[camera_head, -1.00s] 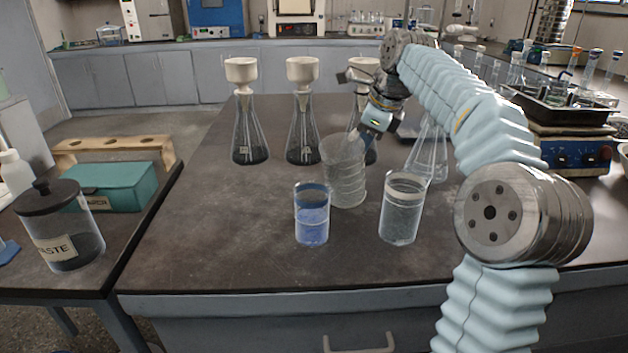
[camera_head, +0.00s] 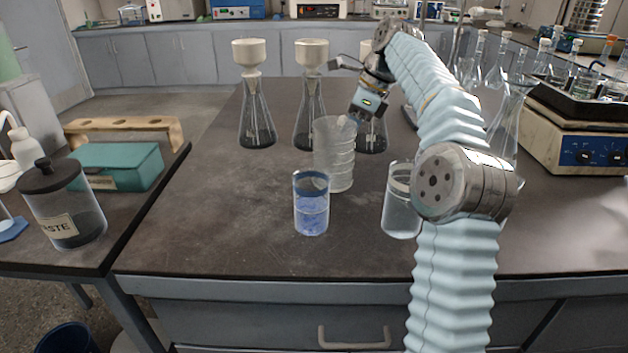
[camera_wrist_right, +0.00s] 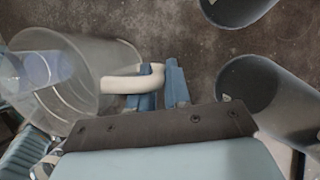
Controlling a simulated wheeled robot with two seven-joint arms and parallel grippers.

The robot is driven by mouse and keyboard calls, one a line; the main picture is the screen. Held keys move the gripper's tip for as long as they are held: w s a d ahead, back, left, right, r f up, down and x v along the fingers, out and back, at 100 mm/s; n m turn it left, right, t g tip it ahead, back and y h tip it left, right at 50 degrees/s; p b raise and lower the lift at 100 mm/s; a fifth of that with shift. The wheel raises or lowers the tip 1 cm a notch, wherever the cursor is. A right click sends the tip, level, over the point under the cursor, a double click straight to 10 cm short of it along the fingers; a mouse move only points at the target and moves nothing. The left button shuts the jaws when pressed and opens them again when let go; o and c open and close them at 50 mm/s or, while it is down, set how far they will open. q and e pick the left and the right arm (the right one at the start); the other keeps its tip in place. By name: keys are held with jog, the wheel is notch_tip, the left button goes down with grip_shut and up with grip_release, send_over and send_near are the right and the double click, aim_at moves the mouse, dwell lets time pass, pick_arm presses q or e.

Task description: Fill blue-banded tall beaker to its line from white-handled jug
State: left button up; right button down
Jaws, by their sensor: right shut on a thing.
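The blue-banded tall beaker (camera_head: 311,210) stands upright near the front of the bench, with a blue band near its rim and bluish contents below. Its fill line is not clear to me. The clear, ribbed jug (camera_head: 333,158) is close to upright just behind and right of the beaker. I cannot tell whether its base touches the bench or how much liquid it holds. My right gripper (camera_head: 354,120) is shut on the jug's white handle (camera_wrist_right: 122,84). The jug body (camera_wrist_right: 85,60) fills the left of the right wrist view. My left gripper is not in view.
A white-banded beaker (camera_head: 400,210) stands to the right, partly behind my right arm. Several funnel-topped flasks (camera_head: 257,120) stand behind the jug. A hot plate (camera_head: 570,140) is at the right. A waste jar (camera_head: 65,210) is on the left table. The bench's left front is clear.

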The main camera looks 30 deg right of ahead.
aim_at(343, 119)
jog(key=shift+w+a, duration=0.15)
jog(key=shift+a, duration=0.05)
jog(key=shift+r, duration=0.1)
jog(key=shift+s+a+r+n+t+h, duration=0.15)
jog(key=shift+s+a+r+t+h, duration=0.15)
jog(key=shift+r, duration=0.15)
jog(key=shift+s+a+r+n+t+h, duration=0.15)
jog(key=shift+r+t+h, duration=0.15)
jog(key=shift+r, duration=0.15)
jog(key=shift+s+a+r+n+t+h, duration=0.15)
jog(key=shift+s+a+r+t+h, duration=0.2)
jog(key=shift+r+t+h, duration=0.15)
jog(key=shift+s+a+r+n+t+h, duration=0.15)
jog(key=shift+s+a+r+t+h, duration=0.2)
jog(key=shift+r, duration=0.2)
jog(key=shift+t+h, duration=0.75)
jog(key=shift+h, duration=0.1)
jog(key=shift+s+a+r, duration=0.2)
jog(key=shift+a+r, duration=0.1)
jog(key=shift+r, duration=0.35)
jog(key=shift+s+a+r, duration=0.2)
jog(key=shift+a+r, duration=0.05)
jog(key=shift+r, duration=0.35)
jog(key=shift+s+a+r, duration=0.2)
jog(key=shift+a+r, duration=0.1)
jog(key=shift+r, duration=0.35)
